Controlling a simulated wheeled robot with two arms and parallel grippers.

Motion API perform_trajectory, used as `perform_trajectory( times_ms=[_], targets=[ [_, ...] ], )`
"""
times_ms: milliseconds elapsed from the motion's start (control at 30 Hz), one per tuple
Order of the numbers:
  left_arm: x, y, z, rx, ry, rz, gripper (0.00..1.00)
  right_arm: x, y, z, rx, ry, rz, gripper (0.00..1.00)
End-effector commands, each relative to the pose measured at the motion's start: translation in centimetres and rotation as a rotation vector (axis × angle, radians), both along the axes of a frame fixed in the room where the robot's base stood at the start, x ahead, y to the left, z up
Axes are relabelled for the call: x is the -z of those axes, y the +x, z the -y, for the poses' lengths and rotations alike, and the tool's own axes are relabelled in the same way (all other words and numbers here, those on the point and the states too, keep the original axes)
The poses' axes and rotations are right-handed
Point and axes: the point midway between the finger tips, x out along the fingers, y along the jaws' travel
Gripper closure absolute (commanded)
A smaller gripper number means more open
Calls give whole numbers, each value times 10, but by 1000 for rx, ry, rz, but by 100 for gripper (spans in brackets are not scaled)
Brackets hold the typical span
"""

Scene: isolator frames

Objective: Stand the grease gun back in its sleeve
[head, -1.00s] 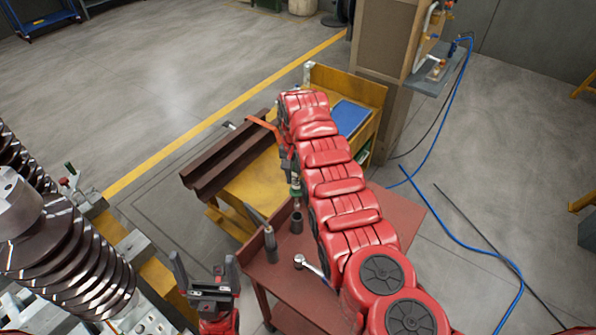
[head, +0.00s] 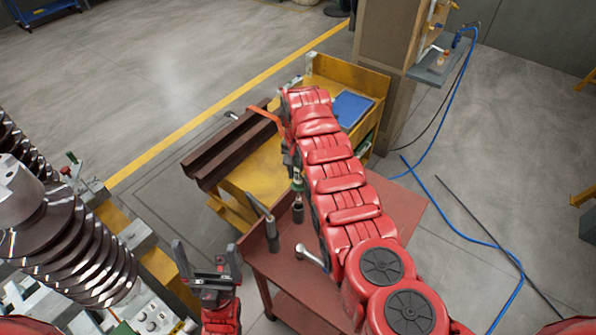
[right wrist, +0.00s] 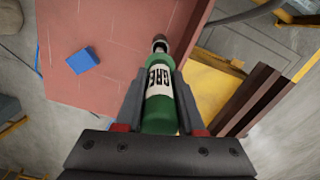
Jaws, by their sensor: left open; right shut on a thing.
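The grease gun (right wrist: 160,98) is a green cylinder with a white label. My right gripper (right wrist: 157,80) is shut around it in the right wrist view. A dark round end shows beyond the label in the wrist view. My left gripper (head: 207,268) is open and empty, left of the cart, fingers up.
A yellow bench (head: 255,172) with brown rails stands behind. My right arm hides much of the cart.

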Motion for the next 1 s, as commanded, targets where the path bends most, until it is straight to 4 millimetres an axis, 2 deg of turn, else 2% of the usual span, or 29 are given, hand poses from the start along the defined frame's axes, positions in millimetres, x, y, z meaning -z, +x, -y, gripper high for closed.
perform_trajectory(
  times_ms=[1000],
  targets=[
    [9, 0, 0, 0, 0, 0, 0, -1, 2, -1, 0, 1, 3, 100]
  ],
)
